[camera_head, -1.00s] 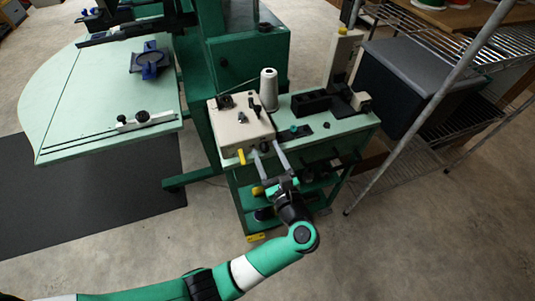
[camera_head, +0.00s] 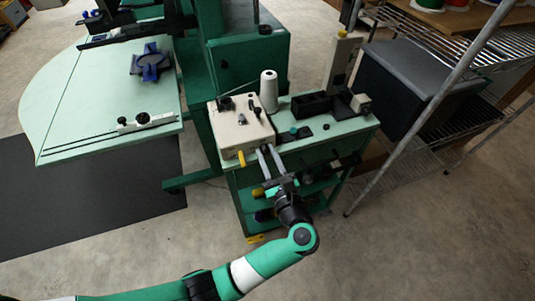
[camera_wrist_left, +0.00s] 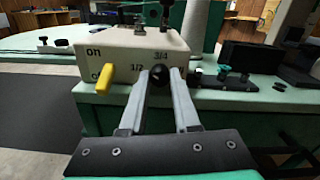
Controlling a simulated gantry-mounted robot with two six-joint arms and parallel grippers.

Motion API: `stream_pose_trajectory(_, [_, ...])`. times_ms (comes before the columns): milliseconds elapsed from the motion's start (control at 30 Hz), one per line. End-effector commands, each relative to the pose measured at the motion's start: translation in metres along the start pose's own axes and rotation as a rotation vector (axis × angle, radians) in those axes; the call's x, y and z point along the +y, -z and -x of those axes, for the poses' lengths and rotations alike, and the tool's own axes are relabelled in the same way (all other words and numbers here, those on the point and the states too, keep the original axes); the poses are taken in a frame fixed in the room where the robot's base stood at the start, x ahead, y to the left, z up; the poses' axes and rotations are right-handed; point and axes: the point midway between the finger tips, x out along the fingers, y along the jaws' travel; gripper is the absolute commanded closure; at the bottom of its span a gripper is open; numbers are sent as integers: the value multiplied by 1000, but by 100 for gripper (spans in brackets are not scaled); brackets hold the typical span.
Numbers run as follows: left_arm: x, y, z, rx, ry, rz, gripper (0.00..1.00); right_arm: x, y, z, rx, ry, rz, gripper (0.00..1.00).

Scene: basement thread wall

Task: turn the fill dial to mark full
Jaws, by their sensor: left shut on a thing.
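The fill dial (camera_wrist_left: 157,75) is a small dark round knob low on the front of a cream box (camera_head: 235,133). In the left wrist view the box (camera_wrist_left: 118,50) carries the marks 1/2 and 3/4 near the dial, and another mark partly hidden by the right finger. My left gripper (camera_head: 266,149) is shut on the dial. In the left wrist view its two grey fingers (camera_wrist_left: 158,80) sit on either side of the knob. The dial's pointer cannot be made out. My right gripper is not in view.
A yellow lever (camera_wrist_left: 103,80) beside on/off lettering sits just left of the dial; it also shows in the head view (camera_head: 241,158). A white thread cone (camera_head: 268,90) stands behind the box. A black holder (camera_head: 311,104) is to the right. A wire shelf (camera_head: 440,115) stands farther right.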

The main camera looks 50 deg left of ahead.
Motion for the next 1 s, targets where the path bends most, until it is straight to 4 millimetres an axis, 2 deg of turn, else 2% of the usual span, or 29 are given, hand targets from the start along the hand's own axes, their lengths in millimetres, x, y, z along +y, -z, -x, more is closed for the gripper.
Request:
stream_pose_trajectory(367, [0,-2,0,1,0,-238,100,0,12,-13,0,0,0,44])
stream_pose_trajectory(1000, [0,-3,0,1,0,-845,100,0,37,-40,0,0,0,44])
